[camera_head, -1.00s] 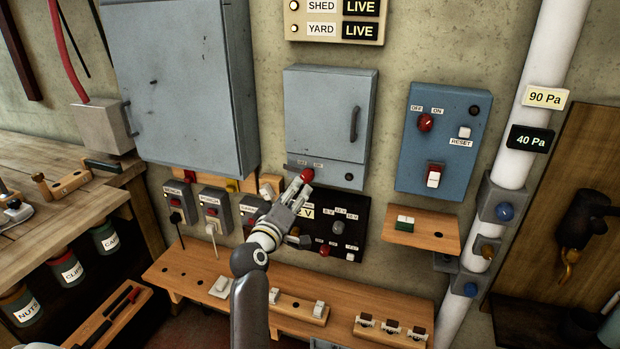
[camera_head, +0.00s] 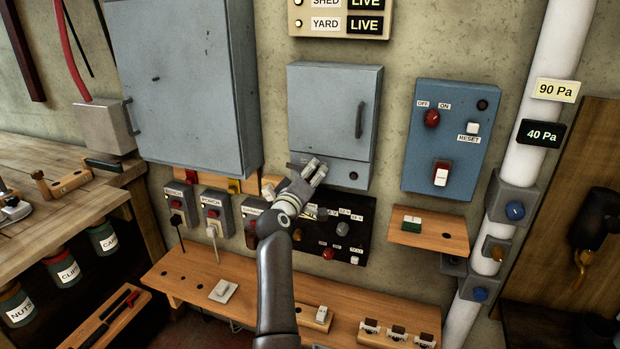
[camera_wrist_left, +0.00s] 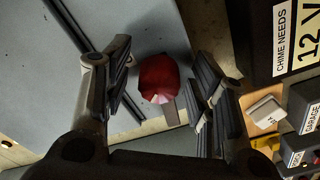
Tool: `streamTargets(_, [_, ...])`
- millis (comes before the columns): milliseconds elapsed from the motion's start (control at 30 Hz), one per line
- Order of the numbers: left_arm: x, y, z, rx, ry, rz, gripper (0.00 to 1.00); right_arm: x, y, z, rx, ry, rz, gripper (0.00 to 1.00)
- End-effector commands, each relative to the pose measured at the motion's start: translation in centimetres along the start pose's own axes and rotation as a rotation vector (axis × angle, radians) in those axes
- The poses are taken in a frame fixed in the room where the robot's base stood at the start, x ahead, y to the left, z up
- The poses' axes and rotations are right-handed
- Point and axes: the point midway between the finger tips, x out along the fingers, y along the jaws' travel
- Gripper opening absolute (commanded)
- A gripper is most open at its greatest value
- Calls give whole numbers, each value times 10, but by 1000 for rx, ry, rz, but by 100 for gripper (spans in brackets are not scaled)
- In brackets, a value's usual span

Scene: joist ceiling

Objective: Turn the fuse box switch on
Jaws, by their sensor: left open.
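The small grey box with a handled door (camera_head: 325,110), which I take as the fuse box, hangs on the wall in the middle of the head view. Its red switch knob is hidden there behind my left gripper (camera_head: 314,167), which is at the box's lower left. In the left wrist view the red knob (camera_wrist_left: 160,80) lies between the two spread fingers of my left gripper (camera_wrist_left: 163,72). The fingers are open, with a visible gap on both sides of the knob. My right gripper is not in view.
A blue panel (camera_head: 465,115) with a red OFF/ON knob (camera_head: 432,118) is to the right. A black panel (camera_head: 365,215) with knobs sits just below the gripper. A large grey cabinet (camera_head: 185,90) is on the left, and a wooden shelf (camera_head: 190,270) runs below.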

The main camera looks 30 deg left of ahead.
Motion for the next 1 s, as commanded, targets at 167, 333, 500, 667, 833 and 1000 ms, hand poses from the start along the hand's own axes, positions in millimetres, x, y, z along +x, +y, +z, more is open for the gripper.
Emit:
streamTargets(167, [0,0,0,0,0,0,33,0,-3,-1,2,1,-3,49])
streamTargets(333, [0,0,0,0,0,0,11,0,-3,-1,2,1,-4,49])
streamTargets(500, [0,0,0,0,0,0,0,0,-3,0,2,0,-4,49])
streamTargets(667, [0,-1,0,6,1,-1,0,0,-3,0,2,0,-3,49])
streamTargets(833, [0,-1,-1,45,1,-1,0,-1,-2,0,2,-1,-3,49])
streamTargets(1000, [0,0,-1,138,0,-1,0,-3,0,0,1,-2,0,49])
